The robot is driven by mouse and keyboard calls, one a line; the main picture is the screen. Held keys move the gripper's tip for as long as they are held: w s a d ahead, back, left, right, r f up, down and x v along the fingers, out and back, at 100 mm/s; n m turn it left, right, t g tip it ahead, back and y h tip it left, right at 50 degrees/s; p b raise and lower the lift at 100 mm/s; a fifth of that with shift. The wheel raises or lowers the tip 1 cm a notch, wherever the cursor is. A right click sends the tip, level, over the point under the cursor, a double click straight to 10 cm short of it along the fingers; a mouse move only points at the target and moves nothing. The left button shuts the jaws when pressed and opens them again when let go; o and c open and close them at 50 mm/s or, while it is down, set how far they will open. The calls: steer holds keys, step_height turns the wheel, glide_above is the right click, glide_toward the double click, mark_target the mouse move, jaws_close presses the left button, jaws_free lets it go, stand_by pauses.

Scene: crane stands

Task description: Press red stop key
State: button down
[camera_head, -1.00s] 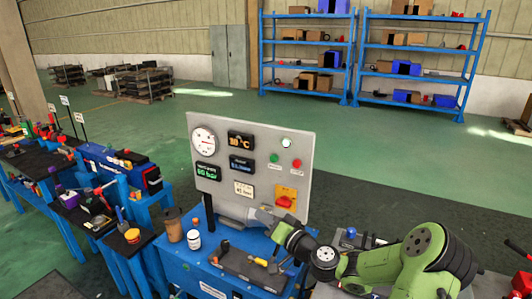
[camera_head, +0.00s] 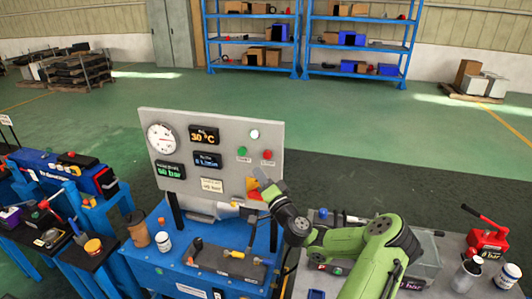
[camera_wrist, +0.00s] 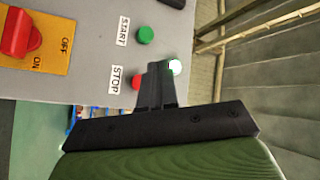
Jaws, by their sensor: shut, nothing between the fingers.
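The red stop key (camera_head: 267,155) is a small round button on the upright grey panel (camera_head: 225,128), right of the green start button (camera_head: 242,151). In the wrist view the red key (camera_wrist: 136,83) shows beside the STOP label (camera_wrist: 117,78), partly hidden by my gripper (camera_wrist: 158,72). My gripper is shut and empty. In the head view my gripper (camera_head: 262,177) is at the panel's lower right, just below the red key in the picture. Whether its tips touch the panel I cannot tell.
A yellow plate with a red rotary switch (camera_wrist: 18,32) sits near the keys. A white lit lamp (camera_head: 254,134) is above them. A blue bench (camera_head: 180,265) with a cup (camera_head: 138,229), a jar (camera_head: 164,244) and tools stands below the panel.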

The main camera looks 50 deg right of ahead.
mark_target(267, 155)
steer(key=shift+w+d+r+p, duration=0.15)
steer(key=shift+w+d, duration=0.3)
steer(key=shift+d, duration=0.45)
steer(key=shift+w+d+f+p, duration=0.15)
steer(key=shift+w+d, duration=0.25)
steer(key=shift+d, duration=0.45)
steer(key=shift+w+d+r+p, duration=0.15)
steer(key=shift+w+d, duration=0.3)
steer(key=shift+d, duration=0.45)
steer(key=shift+w+d, duration=0.25)
steer(key=shift+d, duration=0.1)
steer(key=shift+w+d+b, duration=0.2)
steer(key=shift+d+b, duration=0.1)
steer(key=shift+d, duration=0.15)
stand_by(0.5)
steer(key=shift+s+a+b, duration=0.4)
steer(key=shift+s+a, duration=0.05)
steer(key=shift+a, duration=0.35)
